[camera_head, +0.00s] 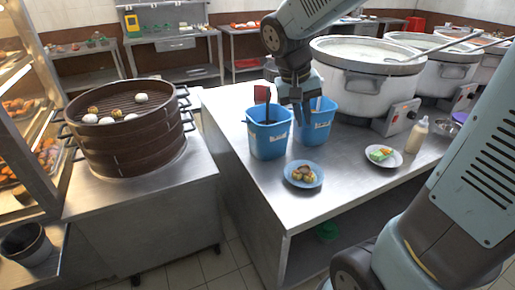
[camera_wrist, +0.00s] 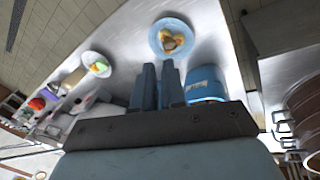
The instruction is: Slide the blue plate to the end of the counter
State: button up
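The blue plate (camera_head: 289,178) lies flat on the metal counter (camera_head: 262,192), near its left front part, with pieces of food on it. In the wrist view the blue plate (camera_wrist: 158,46) is beyond my fingertips. My gripper (camera_head: 302,122) points down beside the two blue bins, behind the plate and above the counter, apart from the plate. In the wrist view my gripper (camera_wrist: 158,66) has a narrow gap between its fingers and nothing held in it. The counter's near left corner is in view.
Two blue bins (camera_head: 268,140) stand behind the plate; one holds a red-handled tool. A white plate (camera_head: 383,160) with food and a bottle (camera_head: 418,134) stand to the right. Large pots (camera_head: 368,92) line the back. The counter around the blue plate's front is clear.

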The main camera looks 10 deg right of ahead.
aim_at(281, 178)
jog(key=w+a+f+h, duration=0.3)
jog(key=w+a+f, duration=0.2)
jog(key=f, duration=0.3)
jog(key=w+a+f+g+h, duration=0.1)
jog(key=w+a+f+h, duration=0.1)
jog(key=w+a+f, duration=0.4)
notch_tip(281, 178, down, 3)
jog(key=shift+f+h, duration=0.1)
jog(key=shift+h, duration=0.3)
jog(key=shift+d, duration=0.1)
jog(key=x, duration=1.3)
jog(key=shift+s+d+f, duration=0.2)
jog(key=shift+d+f, duration=0.05)
jog(key=shift+f, duration=0.05)
jog(key=shift+c, duration=0.3)
grip_shut()
jog(key=shift+s+a, duration=0.1)
jog(key=shift+a, duration=0.05)
